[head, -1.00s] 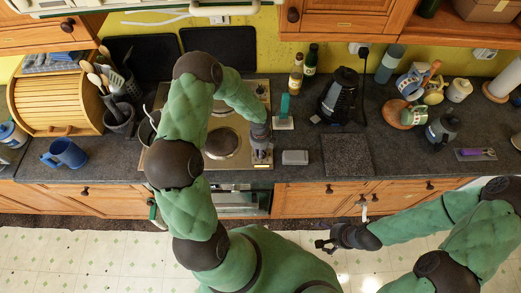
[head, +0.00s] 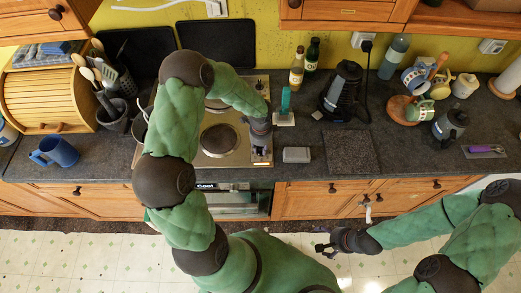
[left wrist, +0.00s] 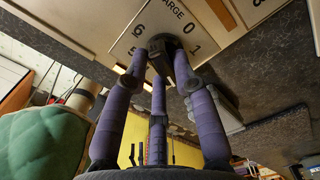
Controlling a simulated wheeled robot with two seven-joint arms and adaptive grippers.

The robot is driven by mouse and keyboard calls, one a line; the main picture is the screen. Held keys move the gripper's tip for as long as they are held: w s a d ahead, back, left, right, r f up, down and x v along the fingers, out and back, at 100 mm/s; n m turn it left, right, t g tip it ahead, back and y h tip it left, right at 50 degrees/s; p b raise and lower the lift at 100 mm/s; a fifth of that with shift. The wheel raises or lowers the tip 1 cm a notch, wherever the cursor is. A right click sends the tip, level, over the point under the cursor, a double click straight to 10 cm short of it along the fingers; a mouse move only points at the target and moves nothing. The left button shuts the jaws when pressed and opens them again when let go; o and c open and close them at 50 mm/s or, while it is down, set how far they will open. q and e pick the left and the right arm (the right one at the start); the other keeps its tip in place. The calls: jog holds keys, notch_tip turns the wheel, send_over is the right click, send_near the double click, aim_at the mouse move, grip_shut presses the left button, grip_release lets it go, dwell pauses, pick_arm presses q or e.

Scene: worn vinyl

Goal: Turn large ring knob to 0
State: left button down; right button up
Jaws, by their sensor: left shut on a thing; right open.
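The large ring knob (left wrist: 165,48) is dark and sits on a pale panel in the left wrist view. The word LARGE and the digits 0, 1, 5 and 6 are readable around it. My left gripper (left wrist: 164,62) has its purple fingers closed around the knob, which is partly hidden. Which digit the knob points at I cannot tell. In the head view my left gripper (head: 261,151) is at the right side of the steel cooktop (head: 225,157), hiding the knob. My right gripper (head: 325,248) is open and empty, low in front of the cabinets.
A small grey box (head: 296,154) lies just right of the cooktop. A teal-handled item (head: 285,106), bottles (head: 297,68) and a black kettle (head: 342,90) stand behind it. A dark board (head: 350,151) lies further right.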

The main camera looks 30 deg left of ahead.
pick_arm(q)
jog(key=n+b, duration=0.4)
jog(key=n, duration=0.1)
jog(key=shift+w+d+f+n, duration=0.1)
jog(key=shift+f+n, duration=0.05)
jog(key=shift+n, duration=0.15)
jog(key=n+b, duration=0.3)
jog(key=n, duration=0.2)
jog(key=shift+w+d+n, duration=0.1)
jog(key=shift+n, duration=0.2)
jog(key=n+b, duration=0.3)
jog(key=n, duration=0.2)
jog(key=shift+w, duration=0.1)
jog(key=n+b, duration=0.2)
jog(key=n, duration=0.3)
jog(key=shift+w, duration=0.1)
jog(key=shift+n+b, duration=0.3)
jog(key=shift+n, duration=0.2)
jog(key=c, duration=1)
grip_release()
jog(key=shift+r, duration=0.2)
